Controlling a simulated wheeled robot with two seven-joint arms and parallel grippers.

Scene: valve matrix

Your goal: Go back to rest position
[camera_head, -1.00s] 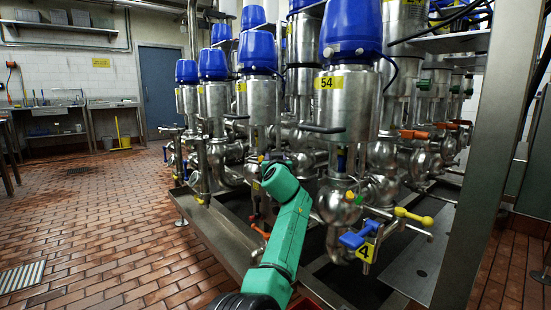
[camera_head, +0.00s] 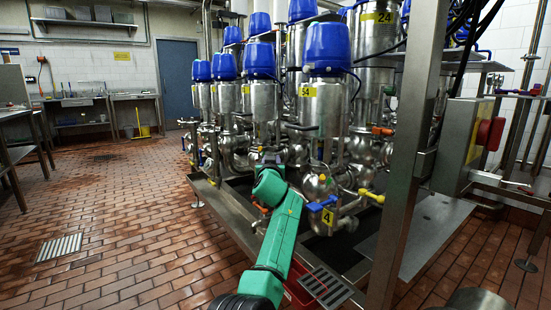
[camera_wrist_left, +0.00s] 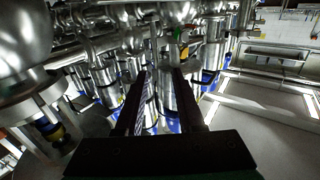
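My left arm is green and reaches in from the bottom middle of the head view. Its gripper (camera_head: 270,157) is at the far end, in front of the valve matrix (camera_head: 262,95), partly hidden by the arm. In the left wrist view the two dark fingers of my left gripper (camera_wrist_left: 164,73) stand apart with nothing held between them. Steel valve bodies and pipes show behind them; I cannot tell whether the fingers touch any. A blue-handled valve with a yellow tag 4 (camera_head: 327,217) is right of the arm. My right gripper is in neither view.
A steel post (camera_head: 405,170) stands right of the valves, and a box with a red knob (camera_head: 488,134) is beyond it. The steel drip-tray frame (camera_head: 225,212) borders the valves. The tiled floor (camera_head: 130,215) on the left is open, with a drain grate (camera_head: 60,247).

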